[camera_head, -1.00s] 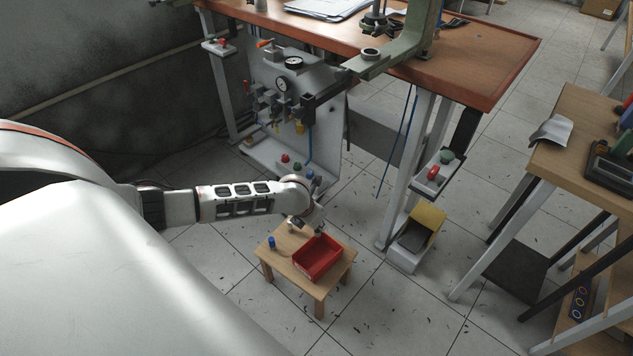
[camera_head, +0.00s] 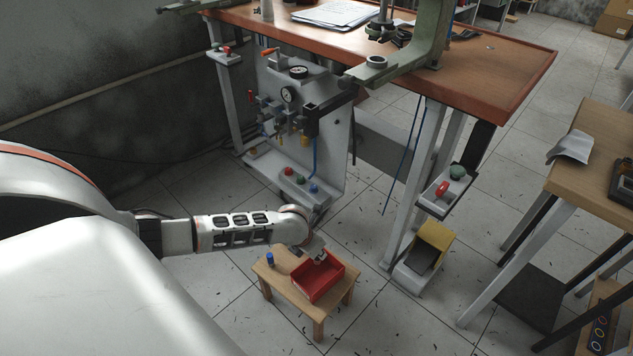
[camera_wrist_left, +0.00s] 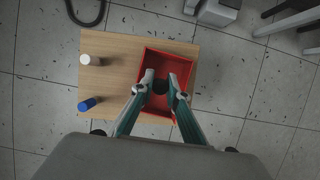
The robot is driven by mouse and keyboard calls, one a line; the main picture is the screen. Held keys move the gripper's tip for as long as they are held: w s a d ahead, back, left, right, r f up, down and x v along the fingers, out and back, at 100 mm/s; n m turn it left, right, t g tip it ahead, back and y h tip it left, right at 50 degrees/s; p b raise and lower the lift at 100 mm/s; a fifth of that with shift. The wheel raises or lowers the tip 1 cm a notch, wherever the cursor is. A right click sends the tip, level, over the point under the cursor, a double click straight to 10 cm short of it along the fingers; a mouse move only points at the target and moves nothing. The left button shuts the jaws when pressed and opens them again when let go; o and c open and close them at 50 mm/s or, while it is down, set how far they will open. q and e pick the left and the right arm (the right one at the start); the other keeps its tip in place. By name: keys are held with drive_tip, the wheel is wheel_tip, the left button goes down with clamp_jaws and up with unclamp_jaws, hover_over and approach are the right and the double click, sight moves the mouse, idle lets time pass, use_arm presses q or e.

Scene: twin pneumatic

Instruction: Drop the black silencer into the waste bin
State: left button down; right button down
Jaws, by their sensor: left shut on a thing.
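The red open bin (camera_head: 320,277) stands on a small wooden stool (camera_head: 288,289). It also shows in the left wrist view (camera_wrist_left: 187,60). My left gripper (camera_head: 319,258) is over the bin, pointing down. In the left wrist view its fingers (camera_wrist_left: 161,84) are closed around a small dark piece, the black silencer (camera_wrist_left: 160,87), with the bin's red floor behind it. The silencer is too small and covered to make out in the head view. I cannot tell its exact height over the bin floor. My right gripper is not in view.
A blue cylinder (camera_wrist_left: 87,104) and a white cylinder (camera_wrist_left: 90,60) stand on the stool beside the bin. The pneumatic panel (camera_head: 305,125) and workbench (camera_head: 490,70) rise behind. A yellow-topped pedal (camera_head: 433,240) stands on the floor to the right.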

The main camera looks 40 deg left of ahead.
use_arm(q)
drive_tip(key=c, duration=1.9)
unclamp_jaws()
drive_tip(key=v, duration=1.2)
drive_tip(key=shift+r, duration=0.1)
